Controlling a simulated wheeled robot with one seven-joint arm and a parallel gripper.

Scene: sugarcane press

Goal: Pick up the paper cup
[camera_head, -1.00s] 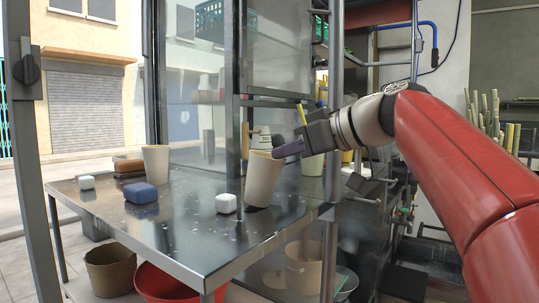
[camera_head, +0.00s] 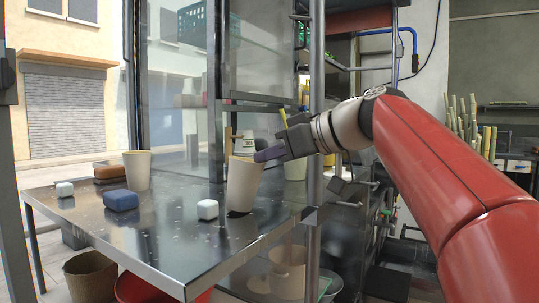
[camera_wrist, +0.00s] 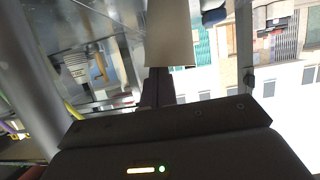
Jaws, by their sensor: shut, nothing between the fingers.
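A pale paper cup (camera_head: 242,188) stands near the right edge of the metal table (camera_head: 170,265), leaning slightly. My gripper (camera_head: 266,154) is at the cup's upper right side, by the rim, with its fingers shut and nothing between them. The fingertips look close to or touching the cup; I cannot tell which. In the wrist view the cup (camera_wrist: 169,38) appears upside down, just beyond the dark fingers (camera_wrist: 160,88). A second similar cup (camera_head: 137,170) stands upright at the back left of the table.
A white block (camera_head: 207,209), a blue block (camera_head: 121,200), a brown block (camera_head: 108,172) and another white block (camera_head: 65,189) lie on the table. A metal post (camera_head: 315,130) and shelving stand close to my arm. A brown bin (camera_head: 90,277) is below.

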